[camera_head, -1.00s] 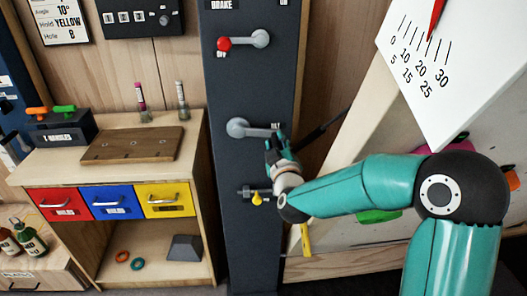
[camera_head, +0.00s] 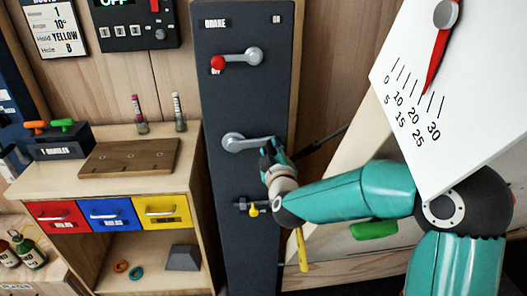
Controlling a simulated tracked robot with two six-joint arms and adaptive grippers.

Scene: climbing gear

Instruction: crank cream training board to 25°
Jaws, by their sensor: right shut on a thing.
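The tilt crank (camera_head: 245,143) is a grey lever on the dark column, pointing right from its hub. My right gripper (camera_head: 270,152) is shut on the crank's handle, which its fingers mostly hide. The cream training board (camera_head: 352,138) leans at the right, partly hidden by the white angle scale and my right arm. The white angle scale (camera_head: 450,150) is marked 0 to 30. Its red needle (camera_head: 436,65) points near the middle ticks, roughly 15 to 20; I cannot read it exactly. My left gripper is out of view.
Above the crank is a red-knobbed brake lever (camera_head: 234,59), its knob to the left. Below it is a yellow-tipped fitting (camera_head: 252,209). A wooden cabinet (camera_head: 207,160) with red, blue and yellow drawers stands at the left.

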